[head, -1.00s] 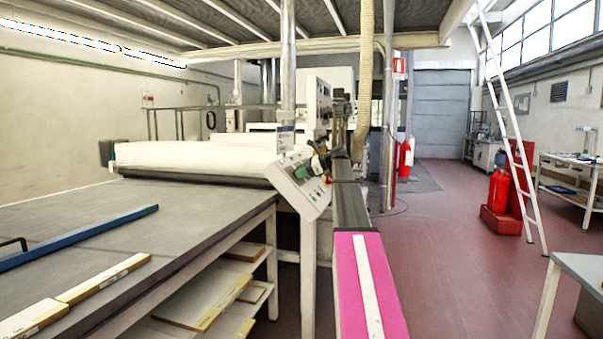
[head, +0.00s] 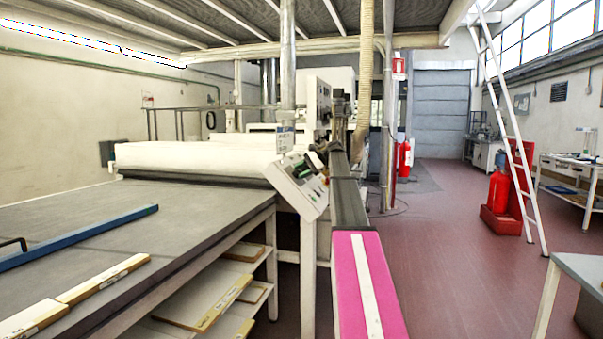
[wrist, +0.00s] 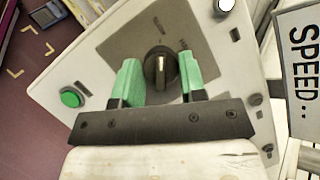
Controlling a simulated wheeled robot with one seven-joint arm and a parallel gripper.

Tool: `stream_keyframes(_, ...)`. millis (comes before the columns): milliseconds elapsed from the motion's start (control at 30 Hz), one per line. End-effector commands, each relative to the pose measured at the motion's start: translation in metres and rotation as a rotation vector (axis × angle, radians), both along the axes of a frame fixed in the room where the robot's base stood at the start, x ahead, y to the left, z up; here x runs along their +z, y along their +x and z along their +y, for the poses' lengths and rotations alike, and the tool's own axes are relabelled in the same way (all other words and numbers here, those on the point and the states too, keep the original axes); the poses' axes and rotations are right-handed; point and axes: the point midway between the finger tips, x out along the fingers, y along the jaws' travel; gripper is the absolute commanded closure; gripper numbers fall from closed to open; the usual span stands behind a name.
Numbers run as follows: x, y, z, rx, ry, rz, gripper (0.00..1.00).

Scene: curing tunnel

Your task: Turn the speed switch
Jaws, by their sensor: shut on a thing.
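The speed switch is a round black knob (wrist: 160,68) with a pale pointer, set on a grey plate of the tilted white control panel (wrist: 105,45). In the wrist view the pointer stands nearly upright. The green fingers of my gripper (wrist: 158,78) are on either side of the knob, shut on it. A white sign reading SPEED (wrist: 303,75) is at the right of the wrist view. In the head view the panel (head: 298,187) is at the end of the machine; my arm hides the knob there.
The long table (head: 110,220) with a blue bar (head: 80,238) is left of the panel.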

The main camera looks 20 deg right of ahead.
Motion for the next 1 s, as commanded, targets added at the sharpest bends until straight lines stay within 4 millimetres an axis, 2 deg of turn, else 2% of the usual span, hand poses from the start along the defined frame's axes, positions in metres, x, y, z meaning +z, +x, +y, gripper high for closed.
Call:
stream_keyframes(733,0.0015,0.0014,0.0003,0.066,-0.036,-0.06,0.85)
stream_keyframes(767,0.0015,0.0014,0.0003,0.066,-0.036,-0.06,0.59)
stream_keyframes(800,0.0015,0.0014,0.0003,0.066,-0.036,-0.06,0.46)
stream_keyframes(833,0.0015,0.0014,0.0003,0.066,-0.036,-0.06,0.37)
stream_keyframes(1000,0.0009,0.0009,0.0002,0.065,-0.037,-0.058,0.37)
